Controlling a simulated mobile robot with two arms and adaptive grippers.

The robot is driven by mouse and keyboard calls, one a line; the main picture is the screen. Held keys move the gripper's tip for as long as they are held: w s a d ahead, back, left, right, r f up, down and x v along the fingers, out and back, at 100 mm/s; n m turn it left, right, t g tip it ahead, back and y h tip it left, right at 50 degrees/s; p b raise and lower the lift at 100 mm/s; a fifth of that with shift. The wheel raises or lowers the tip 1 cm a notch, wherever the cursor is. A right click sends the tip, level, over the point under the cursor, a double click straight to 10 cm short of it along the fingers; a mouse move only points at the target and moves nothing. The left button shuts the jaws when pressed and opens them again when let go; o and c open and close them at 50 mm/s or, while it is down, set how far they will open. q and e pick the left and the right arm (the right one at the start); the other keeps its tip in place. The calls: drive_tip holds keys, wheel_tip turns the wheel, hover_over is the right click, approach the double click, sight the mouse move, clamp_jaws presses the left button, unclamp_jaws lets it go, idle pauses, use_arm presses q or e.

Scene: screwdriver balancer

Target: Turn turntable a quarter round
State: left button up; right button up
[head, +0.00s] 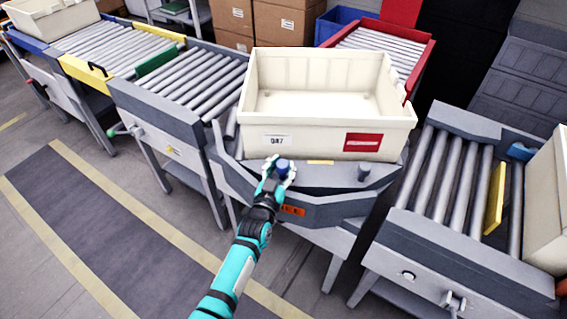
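The turntable (330,179) is a grey platform with angled edges, set between roller conveyors in the middle of the head view. A large cream tote (308,123) with a white label and a red label sits on it and hides most of its top. A blue knob (284,166) stands on the turntable's near edge. My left gripper (282,169) has its pale fingers on both sides of this knob and looks shut on it. A grey post (364,173) stands farther right on the same edge. My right gripper is not in view.
A roller conveyor (200,84) leads in from the left, with a green bar across it. Another conveyor (447,172) with a yellow plate and a cream tote stands on the right, past a gap. A red-sided conveyor (423,66) lies behind the turntable. Cardboard boxes stand farther back.

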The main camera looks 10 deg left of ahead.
use_arm(q)
drive_tip(key=o, duration=0.4)
drive_tip(key=shift+s+a+r, duration=0.1)
drive_tip(key=shift+s+r, duration=0.05)
drive_tip(key=shift+r, duration=0.2)
drive_tip(key=s, duration=0.4)
drive_tip(key=s+a, duration=0.1)
drive_tip(key=s, duration=0.6)
drive_tip(key=shift+s+a, duration=0.3)
drive_tip(key=shift+a, duration=0.1)
